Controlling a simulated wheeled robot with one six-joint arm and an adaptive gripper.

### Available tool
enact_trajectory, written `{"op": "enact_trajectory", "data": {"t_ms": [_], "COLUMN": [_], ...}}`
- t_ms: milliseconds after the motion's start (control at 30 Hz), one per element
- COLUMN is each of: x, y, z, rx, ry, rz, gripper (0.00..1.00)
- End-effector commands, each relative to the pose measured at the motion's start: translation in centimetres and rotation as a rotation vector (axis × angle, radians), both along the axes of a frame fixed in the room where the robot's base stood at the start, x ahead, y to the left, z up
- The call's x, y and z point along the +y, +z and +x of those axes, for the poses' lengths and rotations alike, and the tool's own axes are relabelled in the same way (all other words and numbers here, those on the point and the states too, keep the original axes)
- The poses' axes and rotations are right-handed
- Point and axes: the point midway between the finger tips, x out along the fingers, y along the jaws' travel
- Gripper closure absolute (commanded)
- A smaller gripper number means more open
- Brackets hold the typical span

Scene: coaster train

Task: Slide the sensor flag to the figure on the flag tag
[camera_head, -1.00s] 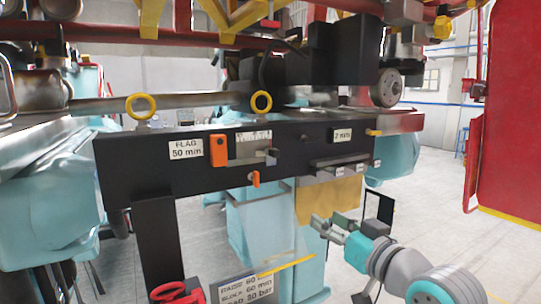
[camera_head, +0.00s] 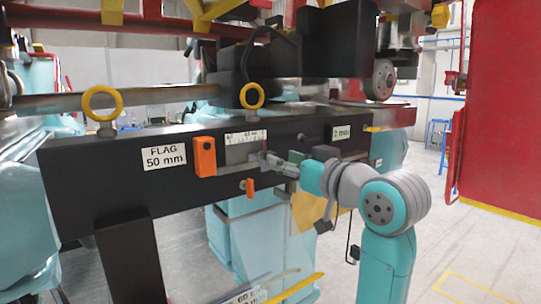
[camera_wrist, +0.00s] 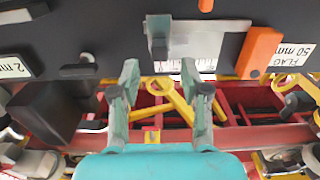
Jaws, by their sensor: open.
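The flag tag (camera_head: 164,158) reads "FLAG 50 mm" on the dark beam; part of it shows at the right of the wrist view (camera_wrist: 293,54). A pale scale (camera_head: 245,138) with tick marks lies to its right, also seen in the wrist view (camera_wrist: 205,45). A grey upright tab (camera_wrist: 158,38), apparently the sensor flag, stands at one end of the scale. An orange block (camera_head: 204,157) stands at the other end, also in the wrist view (camera_wrist: 259,52). My gripper (camera_wrist: 160,82) is open and empty, its fingertips just short of the grey tab, which lies roughly between their lines.
A small orange lever (camera_head: 249,187) hangs below the scale. A "2 mm" tag (camera_head: 342,132) and dark fittings are on the beam to the right. Yellow eye bolts (camera_head: 252,96) stand on top of the beam. The floor at right is open, beside a red panel (camera_head: 500,110).

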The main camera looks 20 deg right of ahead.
Motion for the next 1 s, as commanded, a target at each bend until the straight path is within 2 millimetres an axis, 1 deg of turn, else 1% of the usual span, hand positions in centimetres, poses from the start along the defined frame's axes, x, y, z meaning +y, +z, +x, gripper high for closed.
{"op": "enact_trajectory", "data": {"t_ms": [33, 100, 300, 500, 733, 767, 800, 867, 900, 933, 1000], "x": [0.3, 0.7, 1.4, 1.7, 1.7, 1.7, 1.7, 1.7, 1.6, 1.6, 1.6], "y": [0.0, 0.0, 0.0, 0.0, 0.0, 0.0, 0.0, 0.0, 0.0, 0.0, 0.0], "z": [0.9, 2.0, 4.3, 5.1, 5.1, 5.1, 5.1, 5.1, 5.1, 5.1, 5.1], "rx": [0.001, 0.002, 0.0, -0.001, -0.001, -0.001, -0.001, -0.001, -0.001, -0.001, -0.001], "ry": [0.002, 0.001, 0.0, 0.0, -0.001, -0.001, -0.001, -0.001, -0.001, -0.001, -0.001], "rz": [0.001, 0.0, 0.0, -0.001, 0.0, 0.0, 0.0, 0.0, 0.0, 0.0, 0.0], "gripper": [0.54, 0.54, 0.54, 0.54, 0.54, 0.59, 0.69, 0.84, 0.94, 1.0, 1.0]}}
